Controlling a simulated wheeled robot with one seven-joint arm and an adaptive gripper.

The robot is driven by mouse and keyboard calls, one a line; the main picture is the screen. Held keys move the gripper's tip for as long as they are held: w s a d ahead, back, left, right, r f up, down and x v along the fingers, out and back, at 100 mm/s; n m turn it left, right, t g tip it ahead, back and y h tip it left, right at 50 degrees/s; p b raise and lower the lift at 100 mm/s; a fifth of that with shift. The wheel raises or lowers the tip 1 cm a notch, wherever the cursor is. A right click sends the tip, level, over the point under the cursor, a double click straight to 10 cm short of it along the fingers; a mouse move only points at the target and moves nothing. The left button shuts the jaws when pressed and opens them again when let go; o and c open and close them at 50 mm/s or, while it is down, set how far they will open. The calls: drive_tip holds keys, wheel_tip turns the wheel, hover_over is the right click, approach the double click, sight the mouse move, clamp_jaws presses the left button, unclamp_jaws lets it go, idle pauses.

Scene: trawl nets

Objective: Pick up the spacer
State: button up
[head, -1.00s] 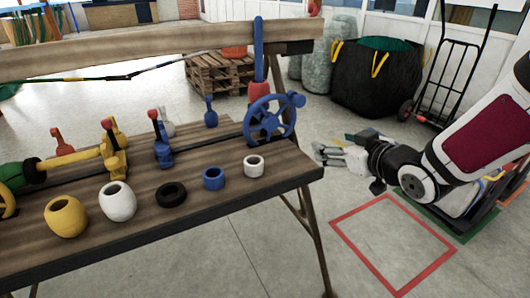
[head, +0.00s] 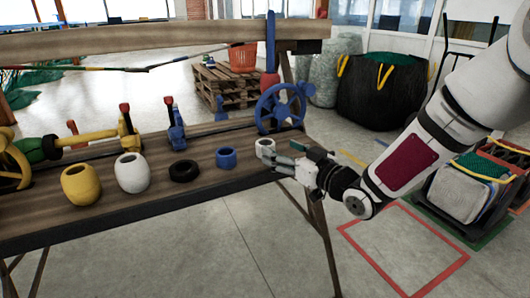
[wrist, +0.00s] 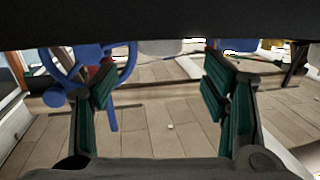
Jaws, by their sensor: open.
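Three small rings stand in a row along the front of the wooden bench (head: 150,205): a black ring (head: 184,171), a blue ring (head: 226,158) and a white ring (head: 265,147) at the right end. I cannot tell from looks which one is called the spacer. My gripper (head: 279,162) is open at the bench's right end, pointing left, close to the white ring; contact cannot be made out. In the wrist view my green-padded fingers (wrist: 160,92) are spread with nothing between them. A pale object, probably the white ring (wrist: 160,47), shows partly cut off at the top.
A blue handwheel (head: 280,107) stands on the bench behind the white ring, and it shows at left in the wrist view (wrist: 62,62). A white float (head: 132,172) and a yellow float (head: 81,184) stand farther left. Red-framed floor (head: 405,250) lies right of the bench.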

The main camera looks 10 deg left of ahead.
sight(272, 146)
drive_tip(key=shift+f+b+x, duration=0.15)
drive_tip(key=shift+b+x, duration=0.35)
drive_tip(key=shift+x, duration=1.05)
drive_tip(key=shift+f+b+x, duration=0.15)
drive_tip(key=shift+b+x, duration=0.3)
drive_tip(key=shift+x, duration=1.05)
drive_tip(key=c, duration=1.3)
